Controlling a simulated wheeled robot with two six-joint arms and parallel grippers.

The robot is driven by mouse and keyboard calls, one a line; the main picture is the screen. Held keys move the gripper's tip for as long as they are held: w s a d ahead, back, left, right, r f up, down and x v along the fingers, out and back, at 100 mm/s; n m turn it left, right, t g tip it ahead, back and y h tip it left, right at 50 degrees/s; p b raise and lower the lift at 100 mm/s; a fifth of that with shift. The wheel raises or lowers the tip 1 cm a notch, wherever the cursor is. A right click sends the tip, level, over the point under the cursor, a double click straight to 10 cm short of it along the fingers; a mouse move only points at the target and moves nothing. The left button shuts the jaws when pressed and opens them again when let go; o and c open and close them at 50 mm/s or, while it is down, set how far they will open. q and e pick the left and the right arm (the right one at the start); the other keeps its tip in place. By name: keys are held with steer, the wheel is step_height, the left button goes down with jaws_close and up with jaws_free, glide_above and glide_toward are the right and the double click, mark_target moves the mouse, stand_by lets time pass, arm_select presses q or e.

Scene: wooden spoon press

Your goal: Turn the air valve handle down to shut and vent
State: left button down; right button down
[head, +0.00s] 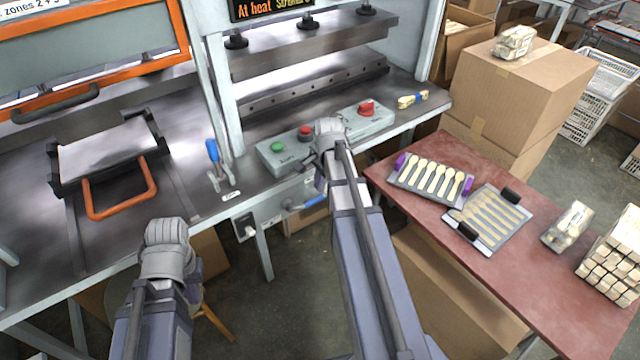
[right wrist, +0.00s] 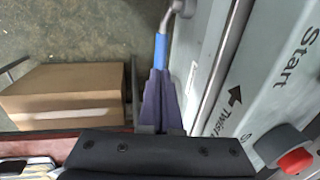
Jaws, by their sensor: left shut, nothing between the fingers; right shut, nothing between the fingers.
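The air valve handle (head: 308,203) is a blue-gripped lever below the front edge of the press bench. It points out sideways to the right, close to level, from a metal fitting by a small grey box (head: 243,226). In the right wrist view the blue grip (right wrist: 160,52) shows just beyond my shut fingers. My right gripper (right wrist: 158,75) is shut and empty, its tips at or very near the grip's end; I cannot tell if they touch. My left gripper (head: 190,285) is low at the left, in front of the bench, well away from the handle; its fingers are mostly hidden.
A control box (head: 330,138) with green and red buttons sits at the bench's front edge, above the handle. Another blue lever (head: 213,152) stands upright on the bench. A red table (head: 440,235) with spoon trays is at the right. Cardboard boxes lie beneath.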

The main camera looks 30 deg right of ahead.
mark_target(316, 199)
steer(key=f+b, duration=0.2)
steer(key=f, duration=0.1)
steer(key=w+f+b, duration=0.1)
steer(key=f+b, duration=0.2)
steer(key=shift+w+f, duration=0.1)
